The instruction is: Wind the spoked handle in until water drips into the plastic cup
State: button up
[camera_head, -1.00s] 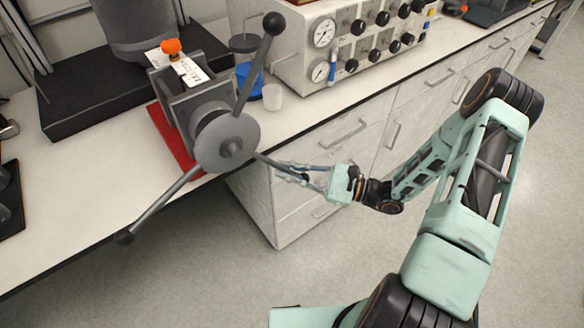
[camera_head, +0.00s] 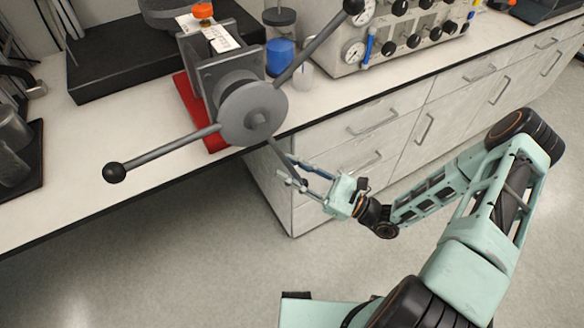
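The spoked handle has a grey round hub (camera_head: 253,112) on the side of a grey press-like device (camera_head: 222,62). One spoke points up right to a black ball (camera_head: 353,5), one points left to another ball (camera_head: 114,173). The third spoke points down right to my gripper (camera_head: 285,168). My gripper's two thin fingers lie around this spoke, whose end is hidden among them. I cannot tell whether they are clamped on it. The small translucent plastic cup (camera_head: 302,75) stands on the bench right of the device, partly behind the upper spoke. No water is visible.
A red base (camera_head: 190,100) lies under the device. A blue container (camera_head: 281,55) stands behind the cup. A gauge-and-knob panel (camera_head: 395,52) stands at right. The bench's front edge and drawers (camera_head: 355,160) lie close to my gripper. The left bench top (camera_head: 85,150) is mostly clear.

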jog(key=v, duration=1.2)
dwell(0.7)
